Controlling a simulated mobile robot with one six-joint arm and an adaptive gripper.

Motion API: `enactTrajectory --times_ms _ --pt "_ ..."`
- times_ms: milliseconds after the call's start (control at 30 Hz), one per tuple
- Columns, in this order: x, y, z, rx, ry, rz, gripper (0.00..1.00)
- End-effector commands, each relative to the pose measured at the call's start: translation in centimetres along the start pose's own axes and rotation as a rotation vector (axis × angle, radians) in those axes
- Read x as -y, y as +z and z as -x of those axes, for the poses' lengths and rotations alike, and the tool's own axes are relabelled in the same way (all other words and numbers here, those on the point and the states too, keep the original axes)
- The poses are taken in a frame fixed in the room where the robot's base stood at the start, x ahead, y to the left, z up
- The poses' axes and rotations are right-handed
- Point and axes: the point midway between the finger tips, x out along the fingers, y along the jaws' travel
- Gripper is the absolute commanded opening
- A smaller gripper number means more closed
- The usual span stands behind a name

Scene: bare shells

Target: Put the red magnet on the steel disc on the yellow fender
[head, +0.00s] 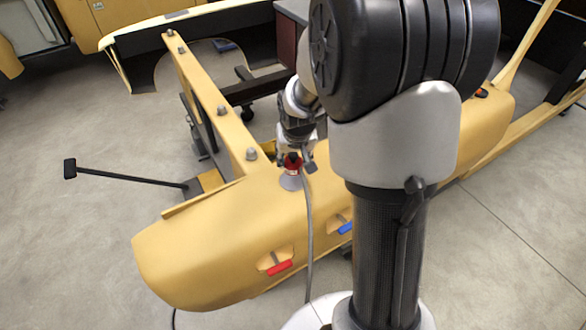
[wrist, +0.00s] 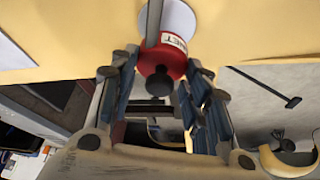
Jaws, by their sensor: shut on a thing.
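The red magnet (head: 292,163) has a white label and a black knob. My gripper (head: 295,156) is shut on it from above. In the wrist view the magnet (wrist: 170,62) sits between the two fingers with its knob toward the camera. The pale grey steel disc (head: 289,183) lies on the yellow fender (head: 200,245), directly under the magnet in the head view. The disc (wrist: 182,14) shows partly behind the magnet in the wrist view. I cannot tell whether magnet and disc touch. A grey cable (head: 308,245) hangs past the gripper, down over the fender.
A red handle (head: 279,268) and a blue handle (head: 345,228) sit on the fender's near side. A yellow beam with bolts (head: 207,95) runs back from the fender. A black rod with a pad (head: 125,177) sticks out left. Open concrete floor lies left.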

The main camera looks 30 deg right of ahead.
Motion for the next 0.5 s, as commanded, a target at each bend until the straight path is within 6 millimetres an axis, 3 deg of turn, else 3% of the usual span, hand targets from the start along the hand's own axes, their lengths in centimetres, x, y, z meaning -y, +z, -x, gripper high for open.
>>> enactTrajectory --times_ms 333,500 --pt "0.0 1.6 -3.8 0.001 0.0 0.0 0.1" --pt "0.0 1.6 -4.0 -0.004 -0.001 0.0 0.1"
